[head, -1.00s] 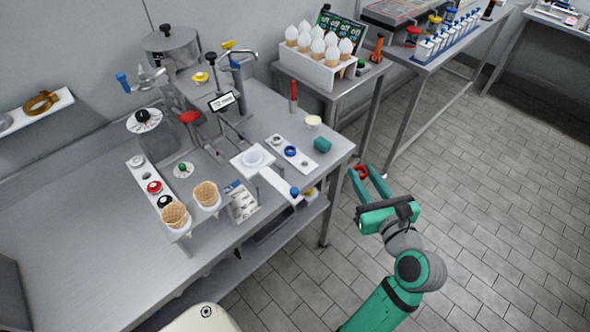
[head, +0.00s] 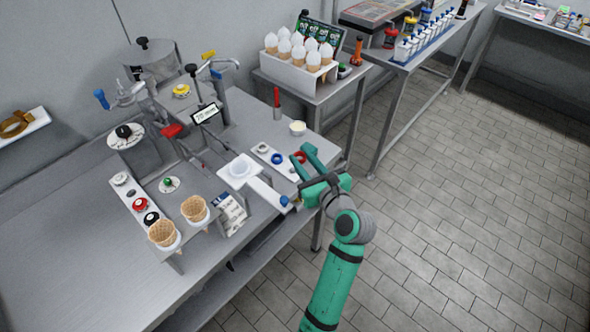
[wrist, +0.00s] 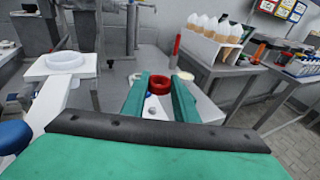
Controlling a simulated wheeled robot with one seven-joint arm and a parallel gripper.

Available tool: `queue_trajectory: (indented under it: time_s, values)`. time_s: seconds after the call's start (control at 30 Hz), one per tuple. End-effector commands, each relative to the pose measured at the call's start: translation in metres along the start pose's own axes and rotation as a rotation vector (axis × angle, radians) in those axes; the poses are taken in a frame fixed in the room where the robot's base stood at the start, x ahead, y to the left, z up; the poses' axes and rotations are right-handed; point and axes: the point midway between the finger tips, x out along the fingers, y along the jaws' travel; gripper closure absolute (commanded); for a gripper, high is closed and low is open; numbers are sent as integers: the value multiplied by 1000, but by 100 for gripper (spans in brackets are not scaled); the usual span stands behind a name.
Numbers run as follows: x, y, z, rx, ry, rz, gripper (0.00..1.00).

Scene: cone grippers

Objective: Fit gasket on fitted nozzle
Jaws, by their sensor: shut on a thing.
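My gripper (head: 304,157) is shut on a red ring-shaped gasket (head: 299,157) and holds it above the right end of the steel table. In the wrist view the red gasket (wrist: 159,86) sits between the two green fingertips, its round opening facing up. A white holder with a raised round ring (head: 239,169) stands left of my gripper, apart from it; it also shows in the wrist view (wrist: 66,63). I cannot tell which part is the fitted nozzle.
A white strip (head: 268,155) with a grey ring and a blue ring (head: 277,158) lies beside my gripper. A blue knob (head: 284,200) ends the holder's arm. Two cones (head: 194,208), a display (head: 206,113) and levers stand further left. A cone rack (head: 296,72) stands behind.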

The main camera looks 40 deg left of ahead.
Motion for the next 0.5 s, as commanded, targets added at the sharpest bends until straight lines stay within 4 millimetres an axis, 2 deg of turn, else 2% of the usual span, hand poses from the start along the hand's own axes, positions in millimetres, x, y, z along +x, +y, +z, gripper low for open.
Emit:
queue_trajectory:
  time_s: [0.03, 0.2, 0.5]
  values:
    - [9, 1, -11, 6, 4, 2, 94]
    - [32, 2, -32, 3, 3, 2, 94]
    - [49, 3, -46, 3, 2, 1, 94]
